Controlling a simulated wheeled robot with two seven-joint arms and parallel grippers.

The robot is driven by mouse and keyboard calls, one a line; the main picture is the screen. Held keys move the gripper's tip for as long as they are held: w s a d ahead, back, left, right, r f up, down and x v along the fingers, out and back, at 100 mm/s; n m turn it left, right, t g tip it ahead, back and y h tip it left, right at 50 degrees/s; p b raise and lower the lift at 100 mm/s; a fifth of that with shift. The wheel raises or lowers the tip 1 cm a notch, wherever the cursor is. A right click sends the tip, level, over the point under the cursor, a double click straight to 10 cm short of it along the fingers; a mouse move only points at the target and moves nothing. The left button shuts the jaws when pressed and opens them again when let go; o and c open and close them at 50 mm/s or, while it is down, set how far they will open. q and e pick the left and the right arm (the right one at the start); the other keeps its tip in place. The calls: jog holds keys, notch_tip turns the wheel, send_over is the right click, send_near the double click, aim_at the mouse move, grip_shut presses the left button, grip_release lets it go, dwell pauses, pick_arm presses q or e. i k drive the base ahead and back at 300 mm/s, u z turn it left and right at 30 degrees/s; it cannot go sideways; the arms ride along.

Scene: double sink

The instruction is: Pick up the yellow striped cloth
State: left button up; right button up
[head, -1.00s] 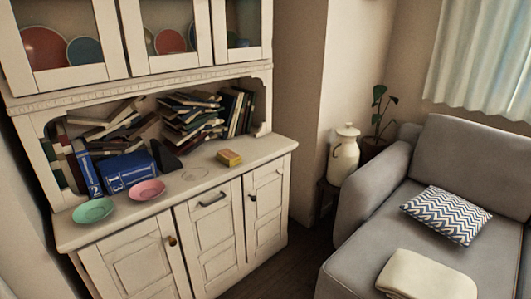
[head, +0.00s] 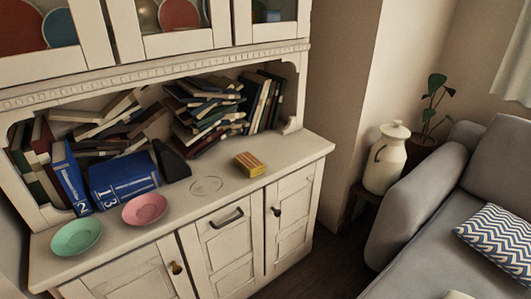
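The yellow striped cloth (head: 250,164) is a small, folded, block-like bundle with yellow and reddish stripes. It lies on the cream counter (head: 290,160) of the hutch, toward its right end, to the right of a faint ring or clear round dish (head: 206,186). Nothing covers it. Neither of my grippers shows in the head view.
A pink plate (head: 144,209) and a green plate (head: 76,238) lie on the counter's left part. Blue books (head: 122,180) and piled books fill the niche behind. A grey sofa (head: 420,235) and a white jug (head: 385,160) stand at right. Counter around the cloth is clear.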

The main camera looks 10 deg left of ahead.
aim_at(247, 162)
jog(key=u, duration=0.5)
jog(key=i, duration=1.05)
jog(key=u, duration=0.85)
